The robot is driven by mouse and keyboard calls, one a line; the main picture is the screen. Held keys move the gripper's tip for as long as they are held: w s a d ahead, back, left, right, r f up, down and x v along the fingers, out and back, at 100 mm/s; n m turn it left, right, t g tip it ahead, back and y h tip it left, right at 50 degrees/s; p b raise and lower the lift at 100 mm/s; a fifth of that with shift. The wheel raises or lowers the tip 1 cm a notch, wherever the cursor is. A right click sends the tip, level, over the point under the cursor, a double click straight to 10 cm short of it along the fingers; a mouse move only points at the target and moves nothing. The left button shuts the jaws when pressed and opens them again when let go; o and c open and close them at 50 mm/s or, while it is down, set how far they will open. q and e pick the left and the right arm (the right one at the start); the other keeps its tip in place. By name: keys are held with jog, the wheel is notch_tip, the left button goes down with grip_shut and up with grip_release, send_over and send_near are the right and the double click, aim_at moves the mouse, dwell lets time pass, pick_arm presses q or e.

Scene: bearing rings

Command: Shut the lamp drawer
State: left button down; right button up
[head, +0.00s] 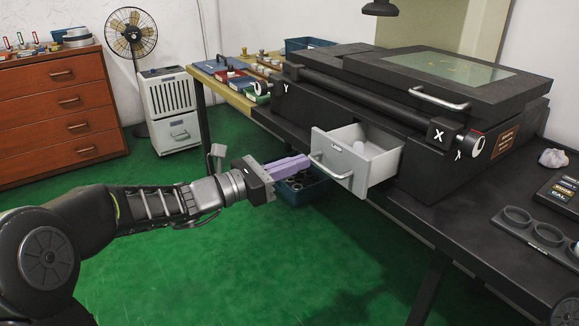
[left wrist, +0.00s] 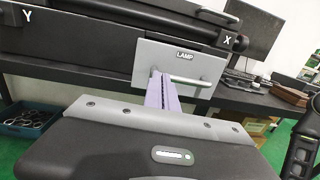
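The lamp drawer (head: 338,168) is a pale grey drawer pulled out of the front of the black machine. Its front, labelled LAMP, faces me in the left wrist view (left wrist: 165,62), with a bar handle (left wrist: 192,81) across it. A small white rounded object (head: 359,147) is inside the drawer. My left gripper (head: 306,161) has lavender fingers laid together, shut with nothing seen between them. In the left wrist view its fingertips (left wrist: 157,74) are at the drawer front, by the left end of the handle; whether they touch is unclear. My right gripper is not in view.
The black machine (head: 410,95) stands on a dark bench (head: 440,222). A blue bin (head: 303,189) with dark rings is below and behind my left gripper. A tray with round wells (head: 540,232) lies at right. Green floor (head: 230,260) is open at front left.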

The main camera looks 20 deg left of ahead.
aim_at(334, 149)
pick_arm(q)
jog(key=x, duration=1)
jog(key=shift+w+f, duration=0.35)
jog(key=shift+w, duration=0.15)
jog(key=shift+w+r, duration=0.1)
jog(key=shift+r, duration=0.1)
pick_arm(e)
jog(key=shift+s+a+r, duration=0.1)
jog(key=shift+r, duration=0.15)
pick_arm(q)
jog(key=shift+a, duration=0.1)
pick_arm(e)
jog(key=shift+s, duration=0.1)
